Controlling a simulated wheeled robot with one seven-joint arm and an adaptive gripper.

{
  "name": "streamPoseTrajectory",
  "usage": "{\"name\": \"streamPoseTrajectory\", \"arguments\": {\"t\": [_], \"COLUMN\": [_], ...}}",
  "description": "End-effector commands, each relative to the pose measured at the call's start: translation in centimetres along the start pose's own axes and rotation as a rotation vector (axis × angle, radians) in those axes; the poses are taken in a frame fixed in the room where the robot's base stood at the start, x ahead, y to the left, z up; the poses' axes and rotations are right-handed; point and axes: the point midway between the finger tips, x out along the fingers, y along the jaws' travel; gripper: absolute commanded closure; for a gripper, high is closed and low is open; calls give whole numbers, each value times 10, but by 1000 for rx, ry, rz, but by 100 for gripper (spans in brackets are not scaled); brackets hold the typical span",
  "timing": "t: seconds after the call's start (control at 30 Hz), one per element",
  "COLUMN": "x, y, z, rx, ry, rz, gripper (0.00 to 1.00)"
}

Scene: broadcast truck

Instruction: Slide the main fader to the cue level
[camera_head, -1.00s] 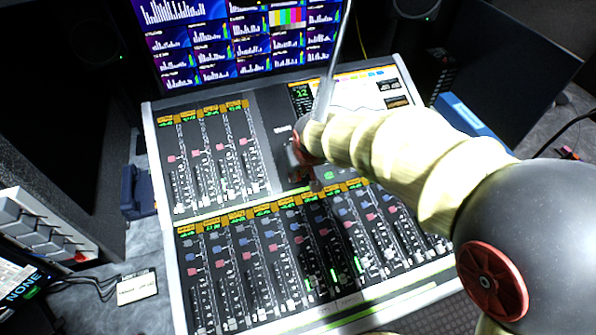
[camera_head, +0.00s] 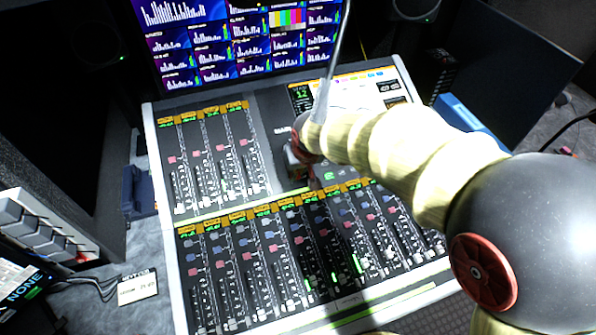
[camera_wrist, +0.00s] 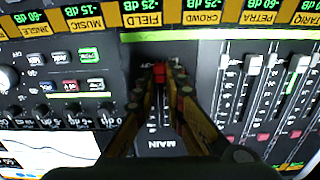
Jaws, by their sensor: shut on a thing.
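The mixing console (camera_head: 262,108) fills the middle of the head view. Its main fader section carries a MAIN label (camera_head: 283,130), which also shows upside down in the wrist view (camera_wrist: 160,144). My gripper (camera_wrist: 163,72) is over this section, with its fingers closed around the red main fader cap (camera_wrist: 158,73). In the head view my gripper (camera_head: 301,155) is partly hidden by my own arm. Most of the fader's slot and scale is covered by the fingers, and I cannot read a cue mark there.
Channel faders (camera_head: 215,165) stand left of the main section, with a lower row of several more (camera_head: 310,250) in front. A monitor wall (camera_head: 240,40) is behind. The console's touchscreen (camera_head: 355,90) is at upper right.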

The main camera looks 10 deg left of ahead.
Motion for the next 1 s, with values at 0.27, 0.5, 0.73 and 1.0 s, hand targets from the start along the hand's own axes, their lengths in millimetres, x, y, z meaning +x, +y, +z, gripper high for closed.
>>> {"name": "streamPoseTrajectory", "arguments": {"t": [0.27, 0.5, 0.73, 1.0], "x": [-2, -1, -1, -1], "y": [0, 0, 0, 0], "z": [-30, -29, -29, -29], "rx": [-1, -1, -1, -1], "ry": [0, 1, 1, 1], "rz": [0, 0, 0, 0], "gripper": [100, 88, 75, 70]}}
